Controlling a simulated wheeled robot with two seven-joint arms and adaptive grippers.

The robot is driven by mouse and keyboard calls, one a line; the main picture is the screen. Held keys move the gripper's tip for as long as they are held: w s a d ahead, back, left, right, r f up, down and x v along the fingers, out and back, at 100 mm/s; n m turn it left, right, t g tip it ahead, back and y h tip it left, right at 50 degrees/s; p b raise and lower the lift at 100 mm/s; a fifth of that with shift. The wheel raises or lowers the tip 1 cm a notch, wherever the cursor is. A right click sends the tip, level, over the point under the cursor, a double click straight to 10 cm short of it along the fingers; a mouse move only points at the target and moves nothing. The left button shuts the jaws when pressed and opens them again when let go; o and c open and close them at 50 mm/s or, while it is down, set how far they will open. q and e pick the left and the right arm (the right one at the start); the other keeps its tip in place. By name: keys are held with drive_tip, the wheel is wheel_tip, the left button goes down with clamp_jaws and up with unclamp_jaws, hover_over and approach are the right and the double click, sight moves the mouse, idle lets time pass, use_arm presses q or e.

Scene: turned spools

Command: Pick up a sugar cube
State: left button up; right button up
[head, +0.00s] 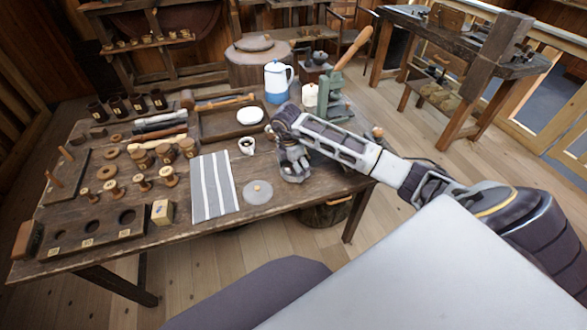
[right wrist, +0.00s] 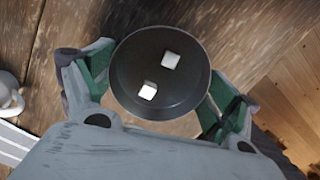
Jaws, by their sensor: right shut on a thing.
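Two white sugar cubes lie apart inside a round dark grey bowl in the right wrist view: one sugar cube (right wrist: 171,60) near the far side, the other sugar cube (right wrist: 147,91) nearer the gripper. My right gripper (right wrist: 160,98) has a finger on either side of the bowl (right wrist: 135,60) and is shut on it. In the head view my right gripper (head: 292,170) is over the table's right part, and I cannot make out the bowl behind it. My left gripper is not in view.
A grey lid with a knob (head: 258,193) lies on the wooden table (head: 165,220), left of the gripper. Wooden spools fill the left side.

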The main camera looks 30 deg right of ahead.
drive_tip(key=shift+f, duration=0.4)
drive_tip(key=shift+f, duration=0.15)
drive_tip(key=o, duration=1)
drive_tip(key=shift+o, duration=0.2)
wheel_tip(320, 180, up, 12)
drive_tip(key=a, duration=0.1)
drive_tip(key=shift+a, duration=0.2)
drive_tip(key=shift+a, duration=0.1)
idle(0.4)
